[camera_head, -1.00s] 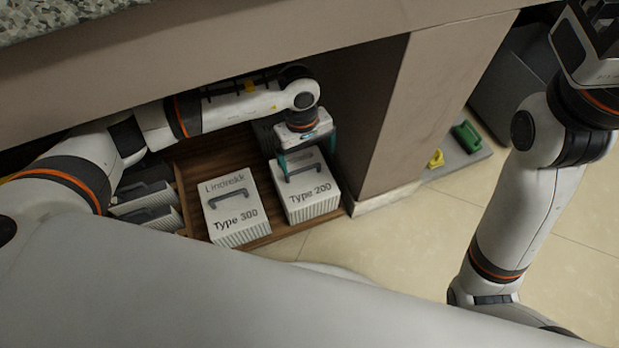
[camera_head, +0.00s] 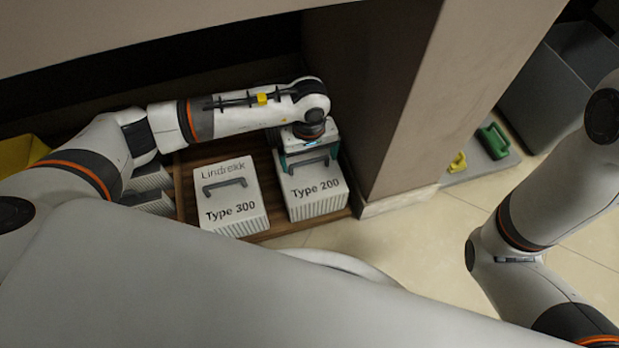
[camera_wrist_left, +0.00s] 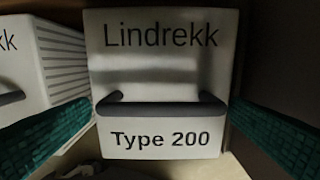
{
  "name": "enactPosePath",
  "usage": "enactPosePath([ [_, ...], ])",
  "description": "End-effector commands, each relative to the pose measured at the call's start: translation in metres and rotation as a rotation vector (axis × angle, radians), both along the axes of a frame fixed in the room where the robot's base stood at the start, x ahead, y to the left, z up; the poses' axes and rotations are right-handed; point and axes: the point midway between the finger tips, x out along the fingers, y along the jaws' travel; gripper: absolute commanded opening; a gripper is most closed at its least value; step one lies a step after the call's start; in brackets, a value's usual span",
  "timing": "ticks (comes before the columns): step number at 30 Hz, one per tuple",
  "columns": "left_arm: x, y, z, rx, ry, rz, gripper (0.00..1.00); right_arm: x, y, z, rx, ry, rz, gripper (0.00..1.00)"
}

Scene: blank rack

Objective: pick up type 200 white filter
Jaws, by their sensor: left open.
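The white Type 200 filter (camera_head: 318,196) stands on the wooden shelf at its right end, with a dark handle on its top. In the left wrist view the filter (camera_wrist_left: 165,65) fills the middle, and its handle (camera_wrist_left: 160,108) crosses between the fingers. My left gripper (camera_head: 308,163) is open just over the filter, its teal fingers on either side of the handle. I cannot tell whether they touch anything. My right gripper is out of view in the head view; only my right arm shows.
A white Type 300 filter (camera_head: 231,208) stands just left, close to the Type 200 one. A brown panel (camera_head: 385,110) rises close on the right. Grey-handled filters (camera_head: 150,190) lie farther left. A green item (camera_head: 493,141) and a yellow item (camera_head: 458,162) lie at right.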

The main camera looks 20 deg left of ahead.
Motion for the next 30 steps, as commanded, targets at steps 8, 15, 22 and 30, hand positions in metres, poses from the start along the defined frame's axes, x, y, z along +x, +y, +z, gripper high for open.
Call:
enactPosePath([
  [8, -0.004, -0.002, -0.028, -0.001, -0.001, -0.012, 1.00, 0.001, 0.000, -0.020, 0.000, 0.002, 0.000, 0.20],
  [15, -0.004, -0.002, -0.027, 0.000, 0.000, -0.012, 0.82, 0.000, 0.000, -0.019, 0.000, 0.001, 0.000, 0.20],
  [22, -0.004, -0.002, -0.027, 0.000, 0.000, -0.012, 0.44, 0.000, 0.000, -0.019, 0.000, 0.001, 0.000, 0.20],
  [30, -0.004, -0.002, -0.022, 0.000, -0.001, -0.012, 0.44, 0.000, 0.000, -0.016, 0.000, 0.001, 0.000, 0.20],
])
